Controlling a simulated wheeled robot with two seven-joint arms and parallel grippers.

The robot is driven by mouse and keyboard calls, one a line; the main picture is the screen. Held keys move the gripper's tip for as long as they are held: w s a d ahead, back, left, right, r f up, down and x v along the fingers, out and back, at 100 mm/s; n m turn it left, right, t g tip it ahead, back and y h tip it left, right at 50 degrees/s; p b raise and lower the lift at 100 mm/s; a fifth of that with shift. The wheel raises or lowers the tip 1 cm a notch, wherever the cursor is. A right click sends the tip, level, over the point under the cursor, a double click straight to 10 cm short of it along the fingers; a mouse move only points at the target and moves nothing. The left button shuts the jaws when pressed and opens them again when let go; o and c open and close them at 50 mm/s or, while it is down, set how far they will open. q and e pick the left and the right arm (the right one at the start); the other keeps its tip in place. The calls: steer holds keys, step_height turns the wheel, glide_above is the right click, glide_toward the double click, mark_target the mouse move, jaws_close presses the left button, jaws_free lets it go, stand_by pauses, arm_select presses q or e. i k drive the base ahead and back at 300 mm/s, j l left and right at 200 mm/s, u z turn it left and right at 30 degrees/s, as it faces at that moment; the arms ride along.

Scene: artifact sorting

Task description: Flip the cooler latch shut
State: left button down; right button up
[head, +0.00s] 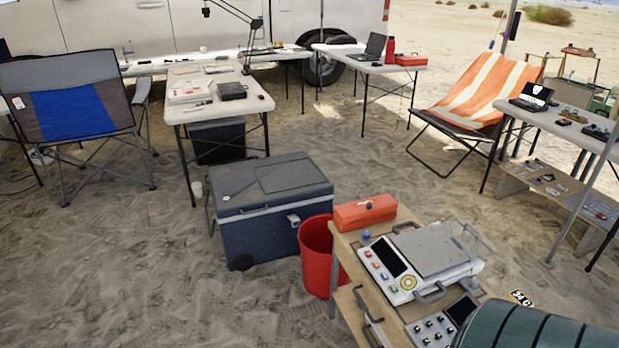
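The cooler (258,240) is a dark blue-grey wheeled box standing on the sand near the middle of the head view. Its lid (270,183) appears down on the body, with a pale band along the seam. A small light latch (293,219) shows on the front face near the right end of this band. It is too small to tell whether it is flipped shut. Neither of my grippers is in view.
A red bucket (316,262) stands close against the cooler's right side. A wooden bench (345,252) with a red toolbox (365,212) and an instrument with a scale-like plate (432,250) is at front right. Open sand (120,270) lies left and in front of the cooler.

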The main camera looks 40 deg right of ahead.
mark_target(293, 218)
steer(key=i+z, duration=0.2)
steer(key=z, duration=0.2)
steer(key=i+z, duration=0.2)
steer(key=z, duration=0.2)
steer(key=i+j+z, duration=0.15)
steer(key=z, duration=0.25)
steer(key=i+j+z, duration=0.2)
steer(key=z, duration=0.2)
steer(key=i+j+z, duration=0.5)
steer(key=j+z, duration=0.25)
steer(key=i+j+z, duration=0.25)
steer(key=j, duration=0.25)
steer(key=j+z, duration=0.4)
steer(key=j, duration=0.45)
